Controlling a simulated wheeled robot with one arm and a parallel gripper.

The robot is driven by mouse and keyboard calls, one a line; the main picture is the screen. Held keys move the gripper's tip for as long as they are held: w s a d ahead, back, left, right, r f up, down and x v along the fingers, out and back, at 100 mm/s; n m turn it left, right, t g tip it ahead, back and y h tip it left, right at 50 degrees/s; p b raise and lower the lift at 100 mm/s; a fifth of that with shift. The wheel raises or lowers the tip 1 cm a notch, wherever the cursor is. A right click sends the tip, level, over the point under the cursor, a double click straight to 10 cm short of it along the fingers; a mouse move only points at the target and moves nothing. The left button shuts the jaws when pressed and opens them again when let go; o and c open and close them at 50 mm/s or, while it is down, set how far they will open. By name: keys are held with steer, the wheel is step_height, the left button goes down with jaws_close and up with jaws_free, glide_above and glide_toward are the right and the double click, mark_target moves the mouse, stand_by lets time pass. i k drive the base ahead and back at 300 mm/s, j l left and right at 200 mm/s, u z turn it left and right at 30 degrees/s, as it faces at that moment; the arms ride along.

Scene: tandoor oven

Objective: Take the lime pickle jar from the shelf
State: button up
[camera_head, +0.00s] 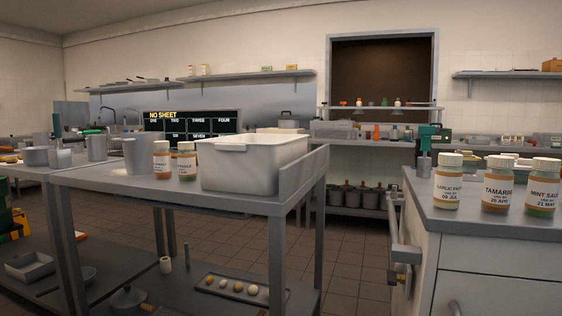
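No jar that I can surely read as lime pickle shows. Two white-lidded jars stand on the steel table at the left, a left jar (161,160) and a right jar (187,161). The right one's small label may read "pickle", but I cannot tell for sure. Small items stand on the wall shelf (240,75) at the back left and on the pass shelf (380,108) under the dark opening; they are too small to identify. My gripper is not in view.
A white tub (253,163) stands on the steel table (240,199). Garlic paste (448,184), tamarind (499,187) and mint sauce (543,190) jars stand on the right counter (480,220). Tiled floor (345,262) lies open between table and counter.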

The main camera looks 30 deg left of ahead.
mark_target(186, 156)
steer(key=u, duration=1.75)
steer(key=i, duration=0.9)
steer(key=i+u, duration=0.15)
steer(key=i, duration=0.8)
